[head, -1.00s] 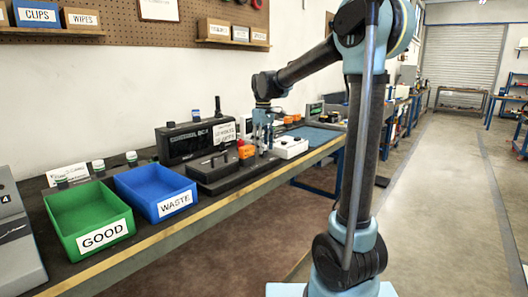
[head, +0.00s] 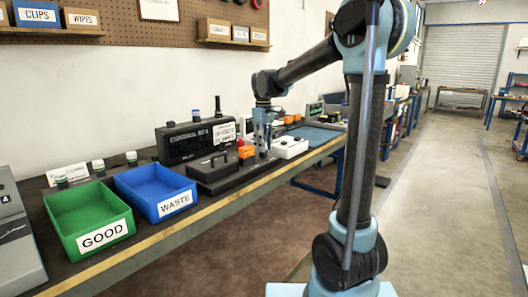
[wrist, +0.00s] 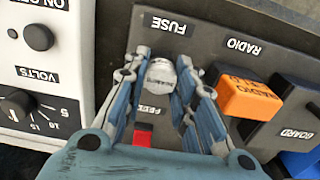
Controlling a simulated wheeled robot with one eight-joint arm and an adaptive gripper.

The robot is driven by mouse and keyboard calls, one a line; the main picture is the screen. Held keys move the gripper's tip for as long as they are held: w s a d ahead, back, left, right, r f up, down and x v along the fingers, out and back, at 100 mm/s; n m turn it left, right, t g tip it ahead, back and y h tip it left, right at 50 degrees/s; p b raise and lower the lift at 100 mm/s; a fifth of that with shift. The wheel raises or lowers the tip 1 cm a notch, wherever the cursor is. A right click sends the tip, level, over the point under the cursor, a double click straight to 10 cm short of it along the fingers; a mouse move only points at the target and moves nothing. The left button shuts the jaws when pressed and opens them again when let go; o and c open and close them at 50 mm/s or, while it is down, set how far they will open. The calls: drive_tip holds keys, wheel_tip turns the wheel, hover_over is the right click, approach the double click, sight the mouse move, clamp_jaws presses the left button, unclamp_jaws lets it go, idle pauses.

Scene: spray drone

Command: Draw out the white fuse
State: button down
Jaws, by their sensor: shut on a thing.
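The white fuse (wrist: 161,73) shows in the wrist view as a pale round cap beside the FUSE label on the dark panel. My gripper (wrist: 161,75) comes from below in that view, with one finger on each side of the cap, and is shut on it. The cap sits close to the panel; whether it is seated or lifted I cannot tell. In the head view my gripper (head: 262,148) points down over the bench panel (head: 226,176), and the fuse is hidden by the fingers.
An orange RADIO block (wrist: 250,97) is close to the right finger, with a blue BOARD part (wrist: 302,162) beyond. A red part (wrist: 143,135) lies between the fingers. A white meter (wrist: 45,65) is at left.

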drive_tip(key=shift+r, duration=2.8)
